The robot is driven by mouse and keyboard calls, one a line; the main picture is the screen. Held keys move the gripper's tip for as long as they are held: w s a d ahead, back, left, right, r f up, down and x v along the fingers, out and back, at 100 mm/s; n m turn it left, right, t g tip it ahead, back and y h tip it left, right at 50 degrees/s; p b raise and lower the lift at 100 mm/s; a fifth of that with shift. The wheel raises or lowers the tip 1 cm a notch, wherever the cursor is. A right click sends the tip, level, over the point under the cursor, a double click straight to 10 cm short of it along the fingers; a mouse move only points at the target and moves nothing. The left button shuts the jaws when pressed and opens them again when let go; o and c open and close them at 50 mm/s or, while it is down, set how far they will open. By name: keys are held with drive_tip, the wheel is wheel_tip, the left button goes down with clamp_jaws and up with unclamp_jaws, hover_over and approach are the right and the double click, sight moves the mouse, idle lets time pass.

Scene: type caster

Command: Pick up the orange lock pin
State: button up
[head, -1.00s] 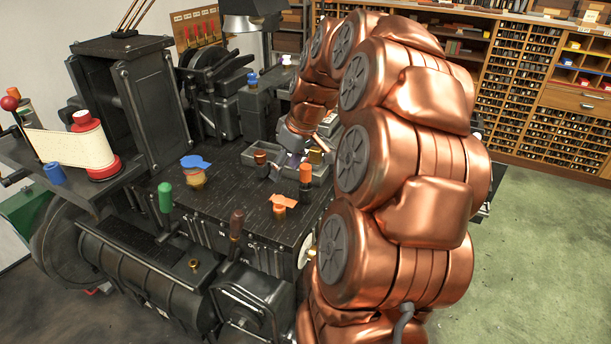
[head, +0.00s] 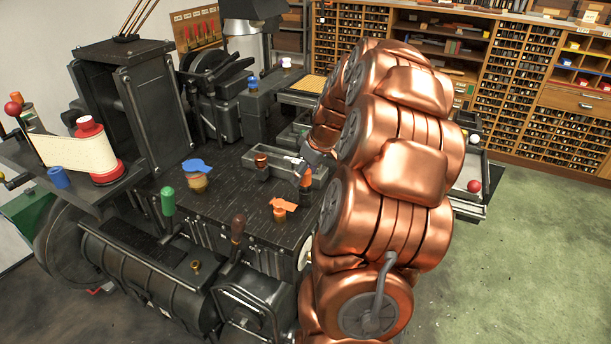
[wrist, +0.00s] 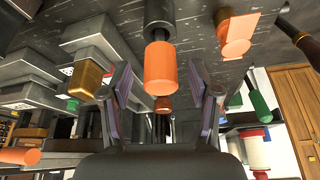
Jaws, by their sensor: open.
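The orange lock pin (head: 306,184) is an upright orange cylinder on the dark machine top, partly hidden by my arm in the head view. In the wrist view the orange pin (wrist: 160,70) hangs in the upper middle, with a dark collar behind it. My gripper (wrist: 161,88) is open, with one purple-lined finger on each side of the pin's line. I cannot tell whether either finger touches it. In the head view my gripper (head: 301,168) is small and close beside the pin, its fingers mostly hidden.
An orange winged piece (head: 283,206) stands close to the left of the pin. A grey tray (head: 262,172) lies behind it. A blue-topped brass piece (head: 196,172), a green knob (head: 168,200) and a brown handle (head: 238,228) stand farther left.

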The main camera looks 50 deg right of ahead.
drive_tip(key=shift+x, duration=1)
drive_tip(key=shift+c, duration=0.4)
clamp_jaws()
